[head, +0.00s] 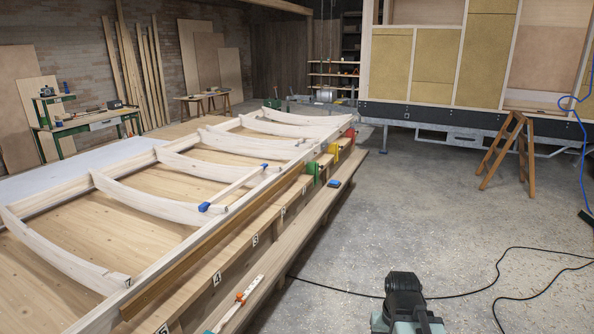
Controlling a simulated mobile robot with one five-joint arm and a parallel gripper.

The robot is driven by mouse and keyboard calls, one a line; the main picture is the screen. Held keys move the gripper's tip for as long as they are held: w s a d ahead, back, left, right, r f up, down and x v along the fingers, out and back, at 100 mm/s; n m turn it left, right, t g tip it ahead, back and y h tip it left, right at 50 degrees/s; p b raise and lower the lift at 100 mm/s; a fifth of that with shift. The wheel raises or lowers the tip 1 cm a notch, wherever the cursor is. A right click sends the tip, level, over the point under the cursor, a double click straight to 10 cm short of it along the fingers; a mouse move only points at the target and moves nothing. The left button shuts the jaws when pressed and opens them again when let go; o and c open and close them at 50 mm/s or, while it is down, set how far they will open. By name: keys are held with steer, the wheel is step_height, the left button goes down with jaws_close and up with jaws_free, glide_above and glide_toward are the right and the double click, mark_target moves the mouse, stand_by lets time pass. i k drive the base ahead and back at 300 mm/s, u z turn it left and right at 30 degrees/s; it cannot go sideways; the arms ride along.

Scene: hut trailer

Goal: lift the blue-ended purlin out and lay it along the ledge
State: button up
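A pale, slim bar (238,186) with blue ends lies among the curved white ribs of the long timber frame in the head view. Its near blue end (206,207) is by the frame's right rail, and a small blue piece (265,167) shows at its far end. I take it for the blue-ended purlin, but cannot be sure that it is not a clamp. A long plank ledge (305,220) runs along the right side of the frame. Part of my arm shows at the bottom, well right of the frame; my gripper's fingertips do not show.
Green (315,171), yellow (332,150) and red (350,133) pieces sit along the frame's right side. A blue block (335,183) and an orange-and-white tool (245,291) lie on the ledge. A black cable (345,292) crosses the floor. A wooden trestle (510,150) stands right; open floor lies between.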

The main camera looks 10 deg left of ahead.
mark_target(213, 200)
steer(key=u, duration=0.55)
steer(key=i, duration=1.35)
steer(key=u, duration=0.3)
steer(key=k, duration=0.8)
steer(key=u, duration=0.2)
steer(key=i, duration=0.85)
steer(key=z, duration=1.6)
steer(key=i, duration=2.6)
steer(key=u, duration=0.05)
